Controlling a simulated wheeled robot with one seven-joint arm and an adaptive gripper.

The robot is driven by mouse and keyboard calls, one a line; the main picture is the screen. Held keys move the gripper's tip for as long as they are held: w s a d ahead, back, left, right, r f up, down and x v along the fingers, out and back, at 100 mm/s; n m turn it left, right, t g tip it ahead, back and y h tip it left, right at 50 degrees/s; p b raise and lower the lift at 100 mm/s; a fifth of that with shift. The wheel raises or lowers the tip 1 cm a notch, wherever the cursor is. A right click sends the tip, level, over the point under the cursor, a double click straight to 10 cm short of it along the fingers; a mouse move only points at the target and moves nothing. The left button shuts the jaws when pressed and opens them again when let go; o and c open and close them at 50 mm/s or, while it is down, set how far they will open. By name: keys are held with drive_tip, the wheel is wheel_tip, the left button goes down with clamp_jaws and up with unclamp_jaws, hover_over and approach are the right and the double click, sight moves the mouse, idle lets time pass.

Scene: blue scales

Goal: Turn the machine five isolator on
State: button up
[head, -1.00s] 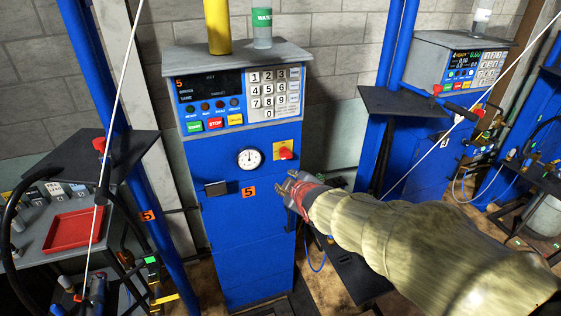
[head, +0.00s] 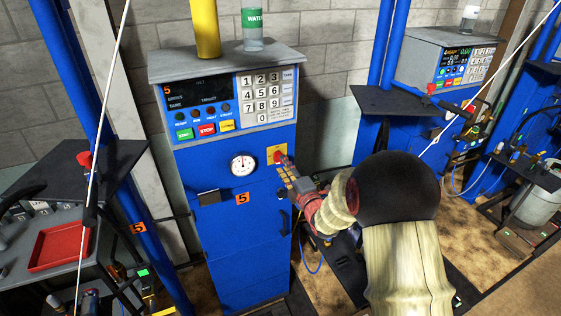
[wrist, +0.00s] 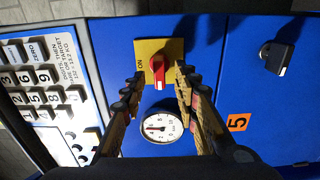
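Machine five's isolator is a red knob (wrist: 158,74) on a yellow plate (wrist: 174,47), on the blue front of the cabinet marked 5. In the wrist view, "ON" is printed at the plate's left, and the knob's handle runs up and down the picture, crosswise to that label. My gripper (wrist: 159,72) is open, with one finger on each side of the knob in that view; I cannot tell if either touches it.
A round dial gauge (head: 243,165) sits beside the isolator. The keypad panel (head: 222,105) is above. A black latch (head: 208,197) is lower left.

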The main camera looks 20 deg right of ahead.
drive_tip(key=shift+w, duration=2.1)
drive_tip(key=shift+c, duration=0.2)
drive_tip(key=c, duration=0.7)
clamp_jaws()
